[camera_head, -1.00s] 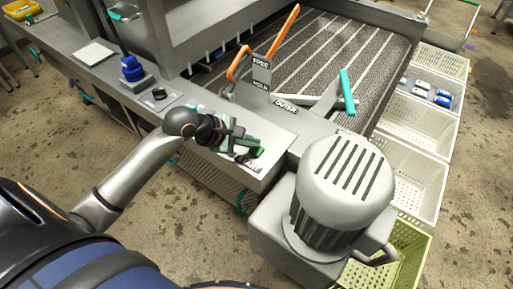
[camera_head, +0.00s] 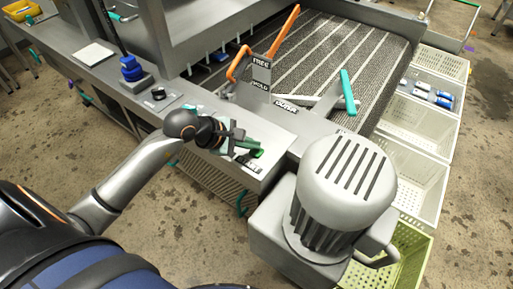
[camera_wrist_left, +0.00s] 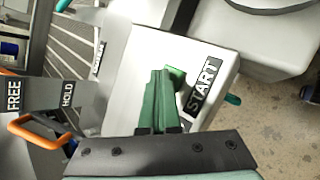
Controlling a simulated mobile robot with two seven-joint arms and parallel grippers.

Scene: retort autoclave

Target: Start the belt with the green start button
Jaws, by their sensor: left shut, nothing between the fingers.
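The green start button (camera_head: 258,154) sits on the grey ledge beside a black START label (camera_wrist_left: 203,86). In the left wrist view the button (camera_wrist_left: 177,75) shows partly, just past the tips of my left gripper (camera_wrist_left: 161,75). My left gripper (camera_head: 255,148) is shut and empty, its green fingers together, over or right beside the button; I cannot tell whether they touch it. The belt (camera_head: 340,50) is a dark mesh with light stripes behind the ledge. My right gripper does not show.
A large grey motor (camera_head: 345,180) stands right of the button. Orange-handled levers by the FREE and HOLD labels (camera_head: 261,88) and a teal-handled bar (camera_head: 348,92) stand behind. White crates (camera_head: 410,165) line the right side. A blue knob (camera_head: 131,68) is on the left ledge.

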